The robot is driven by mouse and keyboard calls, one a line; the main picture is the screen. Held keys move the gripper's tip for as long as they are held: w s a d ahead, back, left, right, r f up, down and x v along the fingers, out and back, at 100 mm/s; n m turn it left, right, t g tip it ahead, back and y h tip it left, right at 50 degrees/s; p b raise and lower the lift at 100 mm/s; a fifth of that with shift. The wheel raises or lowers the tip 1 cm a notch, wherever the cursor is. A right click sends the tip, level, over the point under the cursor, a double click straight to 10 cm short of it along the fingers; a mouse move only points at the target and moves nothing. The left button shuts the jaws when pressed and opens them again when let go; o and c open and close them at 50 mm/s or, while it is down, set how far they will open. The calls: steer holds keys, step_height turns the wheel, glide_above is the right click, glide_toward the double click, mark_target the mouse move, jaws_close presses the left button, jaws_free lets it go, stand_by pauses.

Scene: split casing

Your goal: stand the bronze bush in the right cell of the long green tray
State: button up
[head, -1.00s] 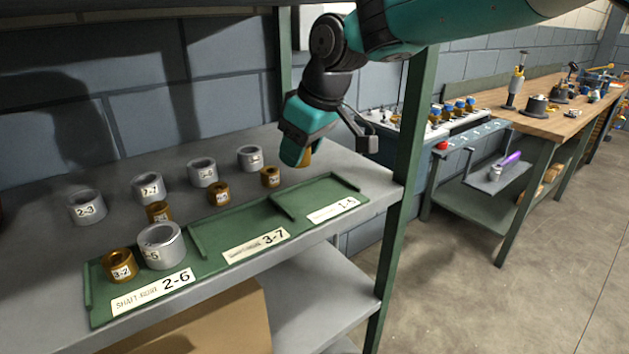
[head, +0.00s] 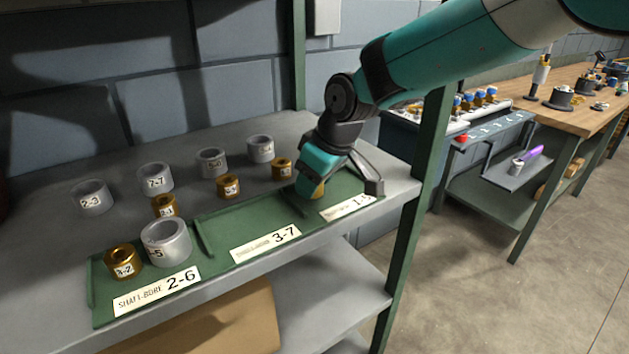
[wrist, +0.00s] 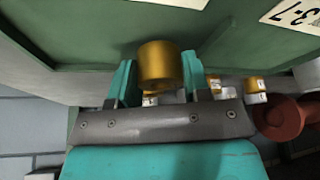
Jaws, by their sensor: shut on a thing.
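My gripper (head: 312,186) is shut on the bronze bush (head: 319,191), low over the right cell (head: 348,187) of the long green tray (head: 235,222), close to the divider. In the head view the fingers hide most of the bush; I cannot tell whether it touches the tray floor. In the wrist view the bush (wrist: 160,64) sits between the teal fingertips (wrist: 158,80) with green tray behind it. The left cell holds a bronze bush marked 3-2 (head: 123,261) and a grey ring (head: 166,243). The middle cell is empty.
Behind the tray stand several grey rings (head: 155,178) and smaller bronze bushes (head: 228,186); one bronze bush (head: 281,168) is just left of my gripper. A green shelf post (head: 425,165) rises right of the tray. The wall is behind.

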steer(key=shift+f, duration=0.2)
steer(key=shift+f, duration=0.15)
steer(key=o, duration=1.1)
steer(key=shift+o, duration=0.2)
steer(key=v, duration=1.2)
steer(key=s+d+f+m+g, duration=0.1)
steer(key=s+d, duration=0.4)
steer(key=s, duration=0.8)
steer(key=s+d+f+m+g, duration=0.1)
steer(key=s+d+f+m, duration=0.2)
steer(key=s, duration=0.9)
steer(key=d, duration=0.3)
steer(key=shift+s+d+f+y, duration=0.2)
steer(key=shift+s+f+y, duration=0.05)
steer(key=shift+s+y, duration=0.1)
